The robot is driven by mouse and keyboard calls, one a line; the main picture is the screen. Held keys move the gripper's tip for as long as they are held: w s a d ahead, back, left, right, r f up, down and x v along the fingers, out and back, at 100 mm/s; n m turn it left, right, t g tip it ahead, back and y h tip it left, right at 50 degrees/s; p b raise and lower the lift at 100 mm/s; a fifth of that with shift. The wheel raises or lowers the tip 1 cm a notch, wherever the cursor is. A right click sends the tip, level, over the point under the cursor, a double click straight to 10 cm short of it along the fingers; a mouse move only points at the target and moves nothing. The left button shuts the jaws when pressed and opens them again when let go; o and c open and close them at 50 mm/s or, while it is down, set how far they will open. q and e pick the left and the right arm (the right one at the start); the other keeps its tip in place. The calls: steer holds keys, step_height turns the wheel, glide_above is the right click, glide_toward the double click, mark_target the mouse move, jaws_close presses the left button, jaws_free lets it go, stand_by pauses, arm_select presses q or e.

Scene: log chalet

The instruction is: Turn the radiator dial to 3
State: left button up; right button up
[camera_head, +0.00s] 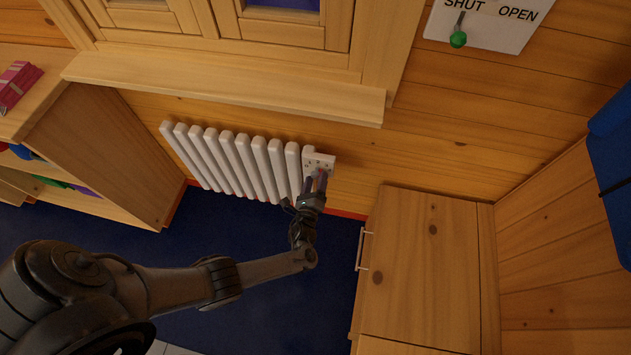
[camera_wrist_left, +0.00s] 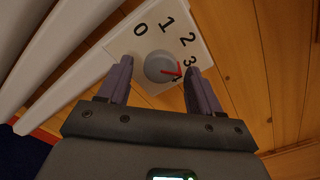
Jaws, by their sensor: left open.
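The radiator (camera_head: 228,160) is white and ribbed, under the window. At its right end is a white dial plate (camera_head: 319,160) with small marks. In the left wrist view the plate (camera_wrist_left: 125,42) reads 0, 1, 2, 3 around a round grey dial (camera_wrist_left: 158,64). The dial's red pointer lies at the lower right, close to the 3 and slightly below it; any mark beyond 3 is partly hidden. My left gripper (camera_head: 316,183) is open in front of the plate. In the wrist view its fingers (camera_wrist_left: 159,80) stand either side of the dial; contact cannot be told.
A wooden window sill (camera_head: 225,90) juts out above the radiator. A wooden cabinet (camera_head: 425,265) with a handle stands right of my left gripper. A SHUT/OPEN plate (camera_head: 490,22) with a green-knobbed lever is at the upper right. A shelf (camera_head: 100,150) stands left.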

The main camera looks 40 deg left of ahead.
arm_select(q)
steer(key=p+v, duration=0.1)
steer(key=v, duration=0.9)
steer(key=shift+s, duration=0.4)
steer(key=shift+d, duration=0.1)
